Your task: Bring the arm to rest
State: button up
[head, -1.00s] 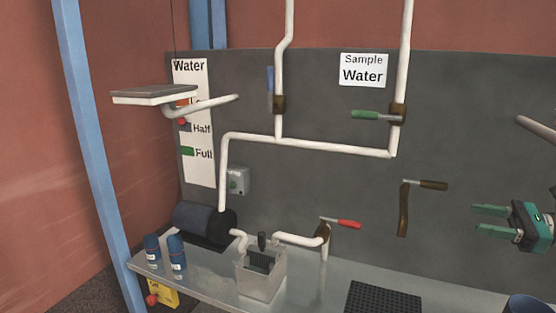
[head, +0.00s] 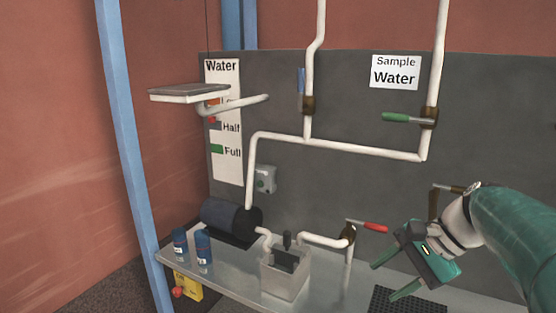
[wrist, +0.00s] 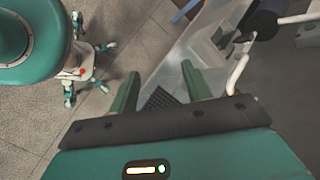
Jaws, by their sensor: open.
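My gripper (head: 391,279) is at the lower right of the head view, with its two green fingers apart and nothing between them. It points down and to the left, in front of the bench and over the area of the black perforated mat. In the wrist view my gripper (wrist: 158,88) also shows open and empty, with the floor and the bench edge beyond the fingers. My arm comes in from the right edge of the head view and partly hides a brown-handled crank on the panel.
The steel bench (head: 225,280) holds two blue bottles (head: 202,250), a metal box (head: 285,276) and the black mat (head: 408,302). A red-handled valve (head: 368,227) stands close to my gripper's left. White pipes (head: 340,147) and a green-handled valve (head: 400,118) are on the grey panel.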

jog(key=s+a+f+n+t+h, duration=0.1)
jog(key=s+a+f+n+h, duration=0.2)
jog(key=s+n, duration=0.3)
jog(key=s+a+f+n+t+h, duration=0.2)
jog(key=s+a+f+n+h, duration=0.1)
jog(key=s+n, duration=0.3)
jog(key=shift+h, duration=0.4)
jog(key=shift+s+f, duration=0.1)
dwell(1.2)
